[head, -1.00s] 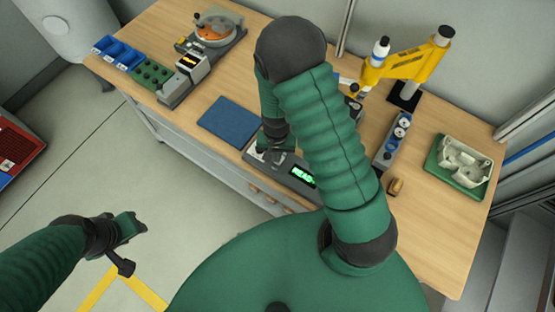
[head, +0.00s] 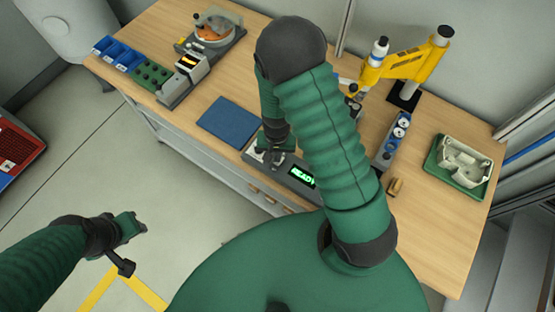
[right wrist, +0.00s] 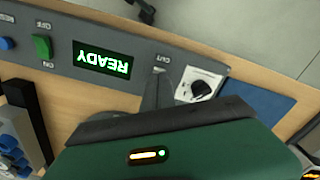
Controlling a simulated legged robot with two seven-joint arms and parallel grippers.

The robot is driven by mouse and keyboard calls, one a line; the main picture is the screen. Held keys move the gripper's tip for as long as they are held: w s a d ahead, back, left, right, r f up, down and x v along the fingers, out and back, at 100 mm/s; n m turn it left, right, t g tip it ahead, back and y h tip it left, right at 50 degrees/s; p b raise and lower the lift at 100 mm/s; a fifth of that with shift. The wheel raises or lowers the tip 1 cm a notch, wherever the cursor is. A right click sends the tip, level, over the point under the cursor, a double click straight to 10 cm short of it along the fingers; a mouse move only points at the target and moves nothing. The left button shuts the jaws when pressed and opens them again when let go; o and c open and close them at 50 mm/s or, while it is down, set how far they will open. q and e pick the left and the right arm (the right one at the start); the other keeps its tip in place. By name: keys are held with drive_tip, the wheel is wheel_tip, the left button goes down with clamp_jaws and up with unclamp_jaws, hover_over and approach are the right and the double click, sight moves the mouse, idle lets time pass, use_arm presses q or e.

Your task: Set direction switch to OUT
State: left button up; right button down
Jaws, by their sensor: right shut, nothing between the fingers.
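The grey control box (head: 282,170) lies along the front edge of the bench. Its lit green display (right wrist: 103,60) reads READY, upside down in the right wrist view. The label OUT shows beside my right gripper (right wrist: 158,82), whose shut, empty fingers are down at the box face. They cover the spot below that label, so the direction switch and its position are hidden. In the head view my right gripper (head: 272,152) is over the left end of the box. My left gripper (head: 128,232) hangs over the floor, away from the bench; its jaws are unclear.
A white plate with a black knob (right wrist: 201,88) is close beside my right fingers. A green OFF/ON switch (right wrist: 42,46) and blue button (right wrist: 6,43) are farther along the box. A blue mat (head: 228,121) lies beside it. A yellow arm fixture (head: 405,65) stands behind.

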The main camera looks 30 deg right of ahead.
drive_tip(key=shift+d+f, duration=0.1)
drive_tip(key=shift+d, duration=0.1)
drive_tip(key=shift+a+f+b, duration=0.1)
drive_tip(key=shift+f+b, duration=0.2)
drive_tip(key=shift+f+b, duration=0.4)
drive_tip(key=shift+f, duration=0.05)
idle(0.5)
wheel_tip(320, 180, up, 7)
drive_tip(key=p, duration=0.6)
idle(0.4)
